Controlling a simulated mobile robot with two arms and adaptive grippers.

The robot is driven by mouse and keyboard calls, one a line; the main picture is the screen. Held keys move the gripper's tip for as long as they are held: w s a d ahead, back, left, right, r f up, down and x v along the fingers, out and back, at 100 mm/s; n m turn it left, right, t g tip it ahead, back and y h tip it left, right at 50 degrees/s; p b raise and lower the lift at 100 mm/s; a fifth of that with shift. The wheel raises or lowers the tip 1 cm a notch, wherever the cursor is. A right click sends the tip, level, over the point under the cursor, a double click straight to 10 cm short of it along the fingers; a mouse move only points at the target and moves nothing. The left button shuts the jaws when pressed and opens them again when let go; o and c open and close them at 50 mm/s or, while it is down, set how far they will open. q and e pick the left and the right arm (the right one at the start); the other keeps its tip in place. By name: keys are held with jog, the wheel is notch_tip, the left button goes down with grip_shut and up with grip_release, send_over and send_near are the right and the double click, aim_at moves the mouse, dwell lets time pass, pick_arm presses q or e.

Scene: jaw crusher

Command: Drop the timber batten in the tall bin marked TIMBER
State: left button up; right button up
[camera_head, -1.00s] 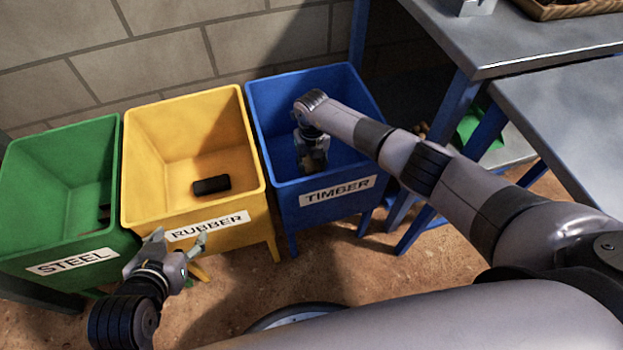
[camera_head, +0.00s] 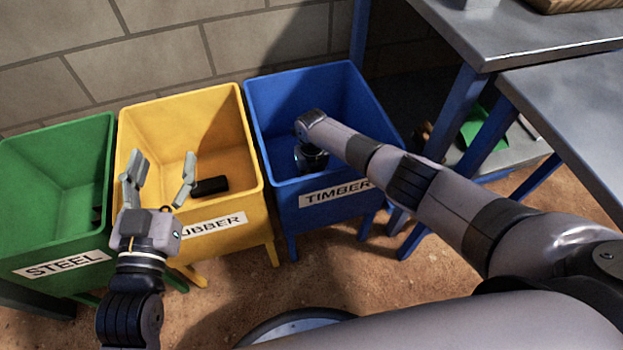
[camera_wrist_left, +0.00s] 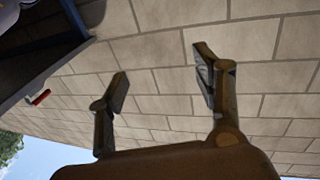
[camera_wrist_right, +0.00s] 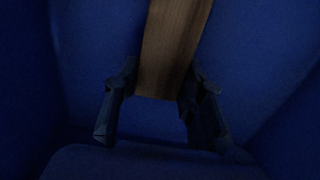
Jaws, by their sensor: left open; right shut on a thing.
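The blue bin (camera_head: 340,215) bears the TIMBER label and stands at the right end of the row of bins. My right arm reaches down into it, and its fingers are hidden in the head view. In the right wrist view, my right gripper (camera_wrist_right: 160,100) is shut on the timber batten (camera_wrist_right: 172,45), a brown wooden piece between its fingers, with blue bin walls (camera_wrist_right: 90,60) around. My left gripper (camera_head: 158,180) is open and empty, in front of the yellow bin in the head view. It also shows open against the block wall in the left wrist view (camera_wrist_left: 163,85).
The yellow RUBBER bin (camera_head: 250,190) holds a black block (camera_head: 210,186). The green STEEL bin (camera_head: 40,245) stands at the left. Grey benches with blue legs (camera_head: 570,90) stand at the right. A block wall (camera_head: 170,60) is behind the bins.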

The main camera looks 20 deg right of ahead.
pick_arm(q)
jog(key=shift+r, duration=0.25)
pick_arm(e)
jog(key=shift+f, duration=0.1)
jog(key=o, duration=1.2)
jog(key=shift+c, duration=0.2)
pick_arm(q)
jog(key=shift+d+r+t, duration=0.1)
jog(key=shift+r+t, duration=0.3)
jog(key=shift+f, duration=0.1)
